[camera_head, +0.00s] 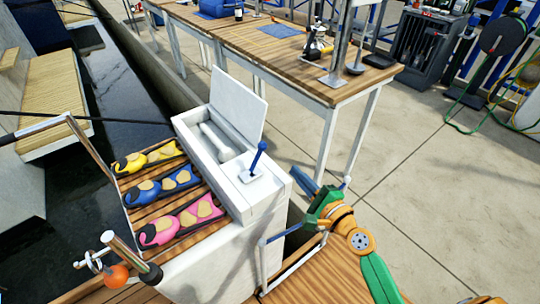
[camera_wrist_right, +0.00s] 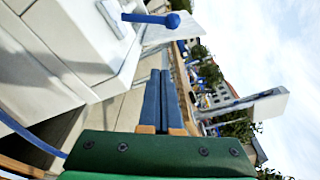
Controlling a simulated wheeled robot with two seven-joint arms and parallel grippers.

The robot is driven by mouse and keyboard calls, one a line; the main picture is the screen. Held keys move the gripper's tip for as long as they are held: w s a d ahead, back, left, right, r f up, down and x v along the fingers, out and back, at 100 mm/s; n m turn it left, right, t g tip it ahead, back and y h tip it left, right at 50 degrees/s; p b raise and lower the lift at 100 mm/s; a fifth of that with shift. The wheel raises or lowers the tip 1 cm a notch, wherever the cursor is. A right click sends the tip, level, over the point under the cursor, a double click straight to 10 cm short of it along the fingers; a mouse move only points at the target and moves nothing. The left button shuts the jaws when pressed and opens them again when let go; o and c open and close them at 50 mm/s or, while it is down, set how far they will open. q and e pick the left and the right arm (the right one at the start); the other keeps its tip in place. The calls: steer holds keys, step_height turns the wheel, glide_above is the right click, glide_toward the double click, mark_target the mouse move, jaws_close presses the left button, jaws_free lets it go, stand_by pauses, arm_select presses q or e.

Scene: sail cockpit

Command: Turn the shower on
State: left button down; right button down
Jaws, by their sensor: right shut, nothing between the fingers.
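A white box (camera_head: 205,150) with its lid (camera_head: 238,105) raised stands at the end of the slatted seat. A pale shower-like handset (camera_head: 216,140) lies in its open compartment. A blue lever with a round knob (camera_head: 259,158) rises at a tilt from a plate on the box top; it also shows at the top of the right wrist view (camera_wrist_right: 152,18). My right gripper (camera_head: 295,174) is to the right of the lever, apart from it. Its blue fingers (camera_wrist_right: 162,90) are together and empty. My left gripper is not in view.
Yellow, blue and pink life vests (camera_head: 182,222) lie on the slatted seat. A wooden table (camera_head: 290,55) stands behind the box. Open floor (camera_head: 440,190) is to the right.

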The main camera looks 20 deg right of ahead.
mark_target(257, 158)
steer(key=b+x, duration=0.1)
steer(key=x, duration=0.8)
steer(key=shift+w+f, duration=0.1)
steer(key=shift+f, duration=0.05)
steer(key=a+r+p, duration=0.2)
steer(key=p, duration=0.1)
steer(key=shift+s+a, duration=0.3)
steer(key=shift+s+a+r+p, duration=0.15)
steer(key=shift+s+a+p, duration=0.15)
steer(key=shift+s, duration=0.05)
steer(key=shift+w, duration=0.1)
